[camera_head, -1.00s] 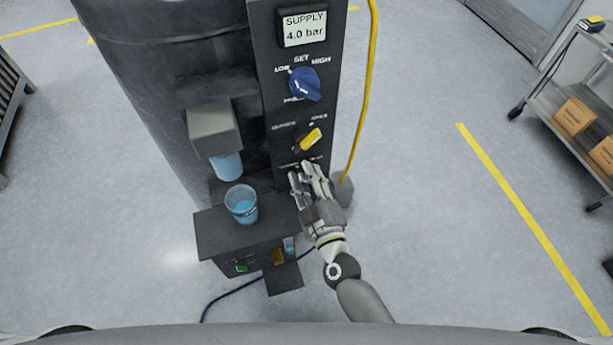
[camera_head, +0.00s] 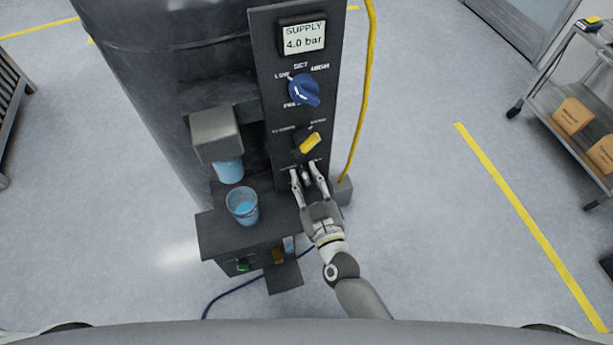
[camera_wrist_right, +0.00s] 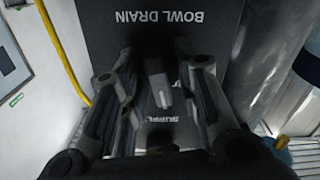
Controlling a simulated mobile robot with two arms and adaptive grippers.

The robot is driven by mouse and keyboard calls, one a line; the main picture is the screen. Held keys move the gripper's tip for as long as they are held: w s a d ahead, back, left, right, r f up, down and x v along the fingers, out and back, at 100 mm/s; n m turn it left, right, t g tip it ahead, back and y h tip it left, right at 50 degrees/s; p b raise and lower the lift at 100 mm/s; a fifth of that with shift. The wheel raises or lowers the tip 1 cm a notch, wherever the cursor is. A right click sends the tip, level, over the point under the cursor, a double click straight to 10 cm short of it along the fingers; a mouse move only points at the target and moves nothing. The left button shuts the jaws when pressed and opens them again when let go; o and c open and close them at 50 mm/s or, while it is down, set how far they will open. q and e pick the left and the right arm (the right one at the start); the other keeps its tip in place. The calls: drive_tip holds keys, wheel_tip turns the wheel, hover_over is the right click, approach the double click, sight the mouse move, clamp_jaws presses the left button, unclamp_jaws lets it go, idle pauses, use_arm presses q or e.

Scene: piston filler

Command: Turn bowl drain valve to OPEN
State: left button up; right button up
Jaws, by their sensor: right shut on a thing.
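The bowl drain valve has a small grey handle (camera_wrist_right: 156,80) on a dark panel, under upside-down "BOWL DRAIN" lettering in the right wrist view. In the head view my fingers mostly cover it, low on the front panel (camera_head: 283,105). My right gripper (camera_head: 309,172) is at this low spot, shut on the handle with a finger on either side. The right wrist view shows the same gripper (camera_wrist_right: 165,78) around the handle. Its exact angle and position marks are hard to read. My left gripper is not in view.
Above the gripper are a yellow lever (camera_head: 310,143) and a blue knob (camera_head: 304,90). A cup of blue liquid (camera_head: 242,206) stands on a dark ledge (camera_head: 221,234) to the left. A yellow hose (camera_head: 364,90) hangs just right of the panel.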

drive_tip(key=m, duration=0.5)
drive_tip(key=shift+d+m, duration=0.1)
drive_tip(key=shift+m, duration=0.2)
drive_tip(key=m, duration=0.5)
drive_tip(key=shift+m, duration=0.3)
drive_tip(key=o, duration=1)
drive_tip(key=v, duration=1.2)
drive_tip(key=shift+f, duration=0.1)
